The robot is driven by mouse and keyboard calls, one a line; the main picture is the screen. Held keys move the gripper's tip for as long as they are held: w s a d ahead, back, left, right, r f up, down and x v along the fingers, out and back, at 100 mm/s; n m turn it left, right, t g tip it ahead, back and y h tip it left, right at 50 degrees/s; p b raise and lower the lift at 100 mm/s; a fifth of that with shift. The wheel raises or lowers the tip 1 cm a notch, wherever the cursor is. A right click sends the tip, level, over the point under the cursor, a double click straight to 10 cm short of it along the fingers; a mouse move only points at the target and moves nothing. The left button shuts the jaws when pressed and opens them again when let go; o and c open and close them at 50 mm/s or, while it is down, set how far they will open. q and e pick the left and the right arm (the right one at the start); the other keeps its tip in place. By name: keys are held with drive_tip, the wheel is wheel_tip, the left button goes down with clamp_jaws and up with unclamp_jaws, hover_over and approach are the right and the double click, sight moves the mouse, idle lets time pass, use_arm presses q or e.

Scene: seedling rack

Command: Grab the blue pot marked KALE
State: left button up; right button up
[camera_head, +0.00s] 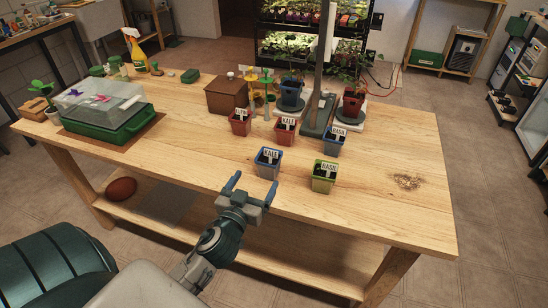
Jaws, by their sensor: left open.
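The blue pot marked KALE (267,170) stands upright near the front edge of the wooden table (385,215), with a white label at its top. My left gripper (253,187) is open in front of this pot, on the near side. Its two blue fingers point toward the pot, and nothing is between them. The fingertips look close to the pot, but I cannot tell the exact gap. My right gripper is out of view.
A green pot marked BASIL (322,184) stands just right. Behind are a red KALE pot (284,137), another red pot (240,128) and a blue labelled pot (333,149). A grey post (322,90) rises behind them.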

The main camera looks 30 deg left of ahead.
sight(265, 165)
use_arm(q)
drive_tip(key=p+x, duration=0.1)
drive_tip(key=x, duration=0.3)
drive_tip(key=shift+w+a+r+p, duration=0.1)
drive_tip(key=shift+w+r+p, duration=0.1)
drive_tip(key=shift+w+p, duration=0.2)
drive_tip(key=shift+w, duration=0.15)
drive_tip(key=p+x, duration=0.2)
drive_tip(key=x, duration=0.1)
drive_tip(key=shift+w+r, duration=0.15)
drive_tip(key=shift+w, duration=0.3)
drive_tip(key=shift+w+a, duration=0.1)
drive_tip(key=shift+w, duration=0.35)
drive_tip(key=c, duration=1.1)
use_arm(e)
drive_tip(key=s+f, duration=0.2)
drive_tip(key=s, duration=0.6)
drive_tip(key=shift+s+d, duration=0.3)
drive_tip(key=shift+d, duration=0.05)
use_arm(q)
drive_tip(key=shift+c, duration=0.2)
